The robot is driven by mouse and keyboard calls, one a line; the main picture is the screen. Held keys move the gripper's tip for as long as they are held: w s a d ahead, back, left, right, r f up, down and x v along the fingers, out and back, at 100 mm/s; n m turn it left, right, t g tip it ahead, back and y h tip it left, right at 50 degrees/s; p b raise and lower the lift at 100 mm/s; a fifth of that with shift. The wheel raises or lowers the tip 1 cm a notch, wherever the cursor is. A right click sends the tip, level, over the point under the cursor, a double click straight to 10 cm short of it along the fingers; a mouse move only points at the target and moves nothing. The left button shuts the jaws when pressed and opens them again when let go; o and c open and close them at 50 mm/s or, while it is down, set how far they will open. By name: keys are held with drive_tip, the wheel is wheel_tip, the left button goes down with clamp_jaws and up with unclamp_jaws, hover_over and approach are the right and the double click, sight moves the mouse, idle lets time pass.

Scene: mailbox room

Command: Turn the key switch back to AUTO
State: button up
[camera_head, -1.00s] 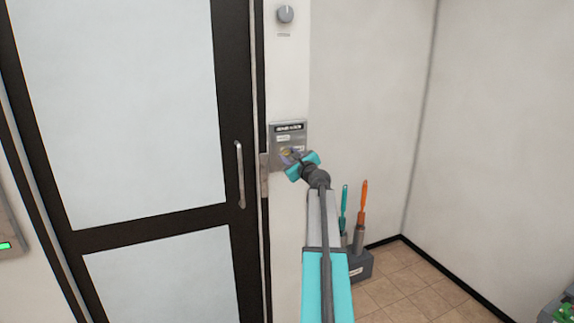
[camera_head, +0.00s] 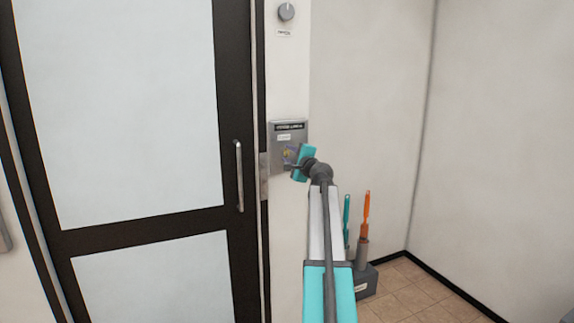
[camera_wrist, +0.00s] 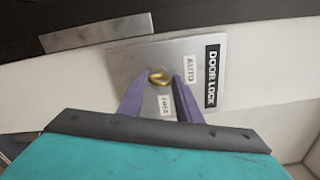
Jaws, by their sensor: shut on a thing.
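The key switch plate (camera_head: 289,130) is a grey metal panel on the white wall strip right of the door. In the wrist view the plate (camera_wrist: 205,110) shows sideways, with a black DOOR LOCK label (camera_wrist: 212,76) and a white AUTO label (camera_wrist: 191,69). A second white label (camera_wrist: 165,104) is partly hidden and hard to read. The brass key (camera_wrist: 158,76) sits in the switch between my purple fingers. My gripper (camera_head: 291,153) is shut on the key, and its teal body stands tilted at the plate. Which label the key points to cannot be told.
The black-framed door (camera_head: 235,110) with frosted panes and a handle (camera_head: 239,175) is on the left. A round grey knob (camera_head: 286,12) is above the plate. A grey holder (camera_head: 366,284) with teal and orange handled tools stands on the floor, right of my arm.

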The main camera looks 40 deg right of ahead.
drive_tip(key=n+b, duration=0.2)
drive_tip(key=shift+w+n+b, duration=0.15)
drive_tip(key=shift+n+b, duration=0.15)
drive_tip(key=shift+b, duration=0.05)
drive_tip(key=shift+n+b, duration=0.3)
drive_tip(key=shift+r, duration=0.15)
drive_tip(key=o, duration=1)
drive_tip(key=shift+o, duration=0.2)
drive_tip(key=shift+s, duration=0.2)
drive_tip(key=shift+s+a, duration=0.1)
drive_tip(key=shift+s, duration=0.1)
drive_tip(key=b+v, duration=0.1)
drive_tip(key=v, duration=1.2)
